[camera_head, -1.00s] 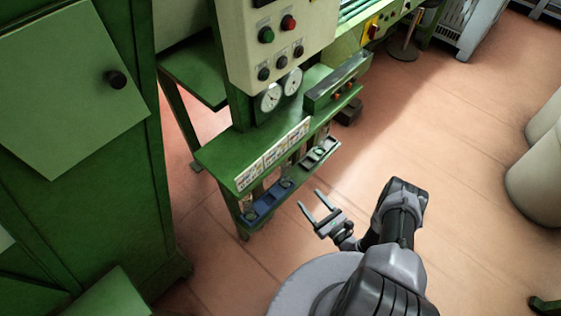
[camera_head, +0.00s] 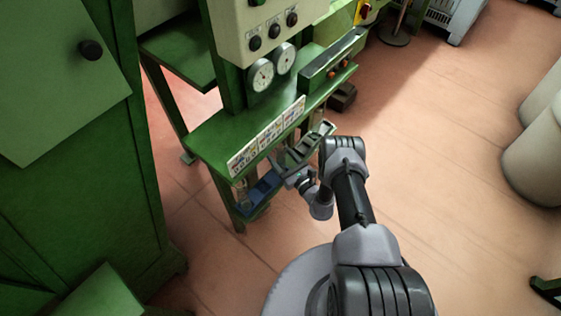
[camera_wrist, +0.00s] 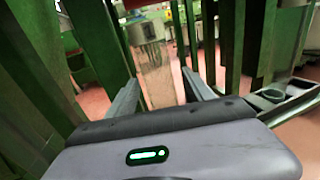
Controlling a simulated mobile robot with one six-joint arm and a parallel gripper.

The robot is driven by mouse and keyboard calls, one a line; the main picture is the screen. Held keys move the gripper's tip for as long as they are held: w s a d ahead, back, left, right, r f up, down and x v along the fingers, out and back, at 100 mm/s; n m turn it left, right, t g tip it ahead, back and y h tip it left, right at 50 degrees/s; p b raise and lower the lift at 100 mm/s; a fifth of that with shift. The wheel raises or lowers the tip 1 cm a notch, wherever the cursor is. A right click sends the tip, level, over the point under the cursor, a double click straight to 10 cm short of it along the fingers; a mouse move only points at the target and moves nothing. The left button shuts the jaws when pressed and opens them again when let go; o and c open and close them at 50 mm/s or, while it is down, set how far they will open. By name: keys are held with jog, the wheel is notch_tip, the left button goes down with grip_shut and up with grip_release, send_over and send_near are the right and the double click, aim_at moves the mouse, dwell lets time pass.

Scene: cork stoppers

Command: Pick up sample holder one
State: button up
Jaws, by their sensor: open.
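Two sample holders sit at the green stand's low front edge; I cannot tell from any marking which is number one. A blue holder (camera_head: 262,191) is at the left. A dark grey holder (camera_head: 312,145) is at the right; what seems to be the same holder, with a round socket, shows at the right of the wrist view (camera_wrist: 290,101). My gripper (camera_head: 282,172) is at the stand between them, its tips partly lost against the stand. In the wrist view my gripper (camera_wrist: 160,85) has its fingers apart. A clear, blurred vessel-like shape (camera_wrist: 153,65) shows beyond the fingers; contact cannot be judged.
The green stand (camera_head: 205,139) carries a label strip (camera_head: 268,134), dials (camera_head: 261,75) and a control box (camera_head: 265,28) above. A green cabinet (camera_head: 75,160) stands at the left. Pale bins (camera_head: 535,160) stand at the right. The floor (camera_head: 450,170) between is clear.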

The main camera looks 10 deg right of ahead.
jog(key=shift+r, duration=0.1)
grip_shut()
